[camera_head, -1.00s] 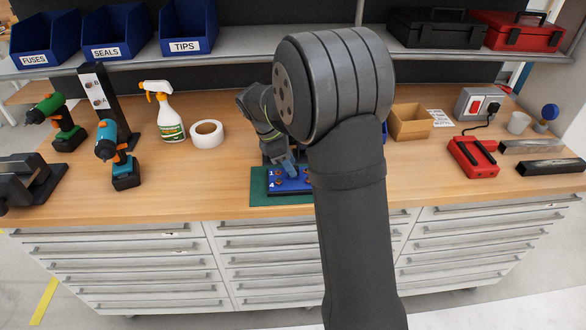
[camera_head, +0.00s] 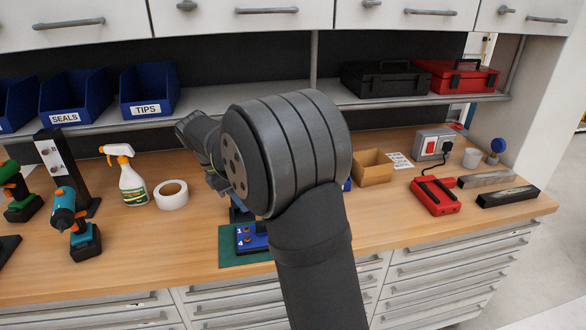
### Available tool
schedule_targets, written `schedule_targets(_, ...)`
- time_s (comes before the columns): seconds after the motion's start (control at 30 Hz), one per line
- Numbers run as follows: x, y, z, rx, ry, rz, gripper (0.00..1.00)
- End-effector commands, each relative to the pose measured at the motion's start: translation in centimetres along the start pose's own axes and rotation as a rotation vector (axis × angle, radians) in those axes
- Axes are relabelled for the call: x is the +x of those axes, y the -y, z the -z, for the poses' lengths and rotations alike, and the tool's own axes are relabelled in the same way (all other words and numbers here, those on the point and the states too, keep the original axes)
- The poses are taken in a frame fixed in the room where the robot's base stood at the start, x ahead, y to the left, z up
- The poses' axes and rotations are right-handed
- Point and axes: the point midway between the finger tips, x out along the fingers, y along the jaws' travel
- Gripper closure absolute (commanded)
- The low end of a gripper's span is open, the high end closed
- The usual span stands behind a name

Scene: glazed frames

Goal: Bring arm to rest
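My dark grey arm (camera_head: 318,262) rises through the middle of the view. Its large round joint (camera_head: 290,150) covers much of the bench centre. My gripper (camera_head: 239,213) shows only as a small blue-grey piece just below that joint, over the blue numbered block (camera_head: 256,241). The rest of the gripper is hidden behind the arm, so I cannot tell whether its fingers are open or shut, or whether it touches the block. The block lies on a green mat (camera_head: 232,259) near the bench's front edge, and the arm hides its right part.
Left of the arm stand a tape roll (camera_head: 172,194), a spray bottle (camera_head: 131,180), a black post (camera_head: 67,172) and a teal drill (camera_head: 76,222). Right are a cardboard box (camera_head: 373,168) and a red device (camera_head: 434,195). A shelf (camera_head: 215,104) with blue bins runs behind; cabinets (camera_head: 235,12) hang above.

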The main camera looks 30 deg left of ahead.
Motion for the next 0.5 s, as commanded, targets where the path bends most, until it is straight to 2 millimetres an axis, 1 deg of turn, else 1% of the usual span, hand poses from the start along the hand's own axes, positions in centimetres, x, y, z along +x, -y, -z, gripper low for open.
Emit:
schedule_targets(0.17, 2.2, 0.0, -0.1, 0.000, 0.002, 0.003, 0.62)
schedule_targets(0.5, 8.9, 0.1, 0.0, 0.000, 0.001, 0.005, 0.62)
